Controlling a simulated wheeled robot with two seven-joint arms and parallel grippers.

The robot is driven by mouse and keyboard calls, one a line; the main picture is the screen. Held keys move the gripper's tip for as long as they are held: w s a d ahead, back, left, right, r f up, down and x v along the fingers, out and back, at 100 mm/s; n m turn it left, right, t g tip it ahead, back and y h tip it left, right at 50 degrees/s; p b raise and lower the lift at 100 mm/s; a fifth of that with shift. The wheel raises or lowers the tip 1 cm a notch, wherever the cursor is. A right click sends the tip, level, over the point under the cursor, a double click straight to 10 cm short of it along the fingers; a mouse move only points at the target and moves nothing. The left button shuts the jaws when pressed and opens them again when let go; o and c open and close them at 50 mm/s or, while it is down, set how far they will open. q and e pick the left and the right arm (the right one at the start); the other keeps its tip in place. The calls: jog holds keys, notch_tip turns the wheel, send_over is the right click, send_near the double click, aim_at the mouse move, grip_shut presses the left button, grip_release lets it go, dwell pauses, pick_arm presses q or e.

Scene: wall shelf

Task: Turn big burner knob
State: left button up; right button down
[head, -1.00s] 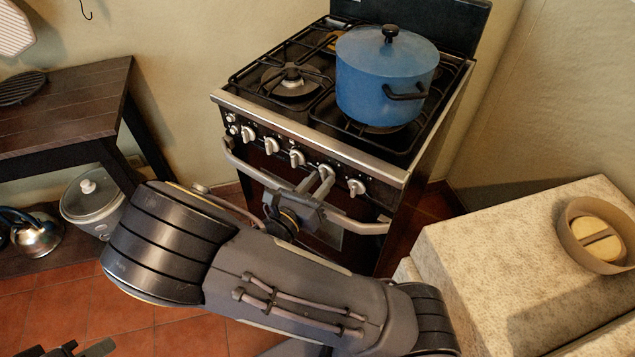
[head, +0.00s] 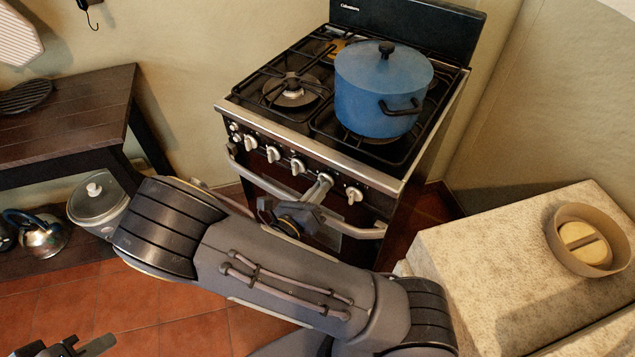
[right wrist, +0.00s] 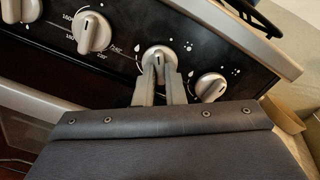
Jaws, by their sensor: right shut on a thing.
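The black stove (head: 262,116) has a row of silver knobs along its front panel. My right gripper (head: 321,187) reaches the second knob from the right (head: 326,179). In the right wrist view, its two grey fingers (right wrist: 160,78) are shut on the sides of this knob (right wrist: 158,55), whose pointer line looks roughly upright. The fingertips hide the knob's sides. My left gripper (head: 78,347) is at the bottom left, away from the stove and partly cut off; its opening is unclear.
A blue lidded pot (head: 380,95) stands on the right burners. A rightmost knob (right wrist: 211,87) and a larger dial (right wrist: 92,33) flank the held knob. The oven handle (head: 262,182) runs below the panel. A stone counter (head: 480,240) is at right.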

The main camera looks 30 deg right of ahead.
jog(key=shift+r+n+p, duration=0.15)
jog(key=shift+n+p, duration=3.45)
jog(key=shift+n, duration=1.2)
jog(key=c, duration=1.5)
grip_release()
jog(key=shift+s+a, duration=0.1)
